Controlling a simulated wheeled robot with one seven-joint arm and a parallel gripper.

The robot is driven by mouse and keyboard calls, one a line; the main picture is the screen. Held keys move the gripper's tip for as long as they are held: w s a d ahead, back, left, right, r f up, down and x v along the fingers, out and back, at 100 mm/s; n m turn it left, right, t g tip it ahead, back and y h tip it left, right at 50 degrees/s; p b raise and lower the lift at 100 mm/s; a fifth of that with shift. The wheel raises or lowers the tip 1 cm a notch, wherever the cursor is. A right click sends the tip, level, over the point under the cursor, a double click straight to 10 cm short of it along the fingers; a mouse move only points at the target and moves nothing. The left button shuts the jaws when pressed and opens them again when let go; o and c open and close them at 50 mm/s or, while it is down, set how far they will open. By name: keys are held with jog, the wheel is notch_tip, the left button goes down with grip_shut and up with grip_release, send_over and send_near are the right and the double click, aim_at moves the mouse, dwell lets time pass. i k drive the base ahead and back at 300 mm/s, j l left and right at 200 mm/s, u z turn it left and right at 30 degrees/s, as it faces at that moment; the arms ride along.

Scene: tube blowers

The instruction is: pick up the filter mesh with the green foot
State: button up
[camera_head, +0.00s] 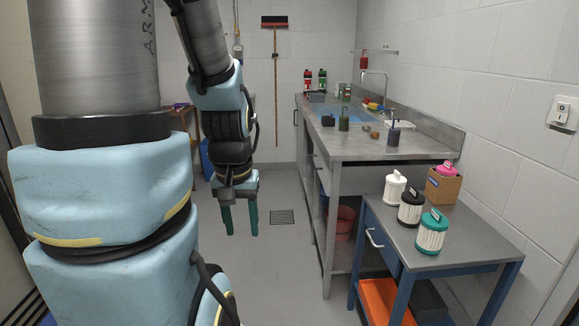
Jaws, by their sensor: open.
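Several small white pleated filters stand on the low blue side table (456,240) at the right. The filter mesh with the green foot (431,233) is the nearest one, with teal-green at its top end and a white pleated body. My gripper (240,220) hangs with its two teal fingers pointing down, apart and empty. It is over the floor to the left of the table, well away from the filters.
A filter with black (411,207) and one with white (395,188) stand behind the green one. A cardboard box (443,185) with a pink-topped item is at the table's back. A steel sink counter (375,147) with bottles stands behind. The floor between is clear.

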aim_at(344, 121)
jog(key=i, duration=1.95)
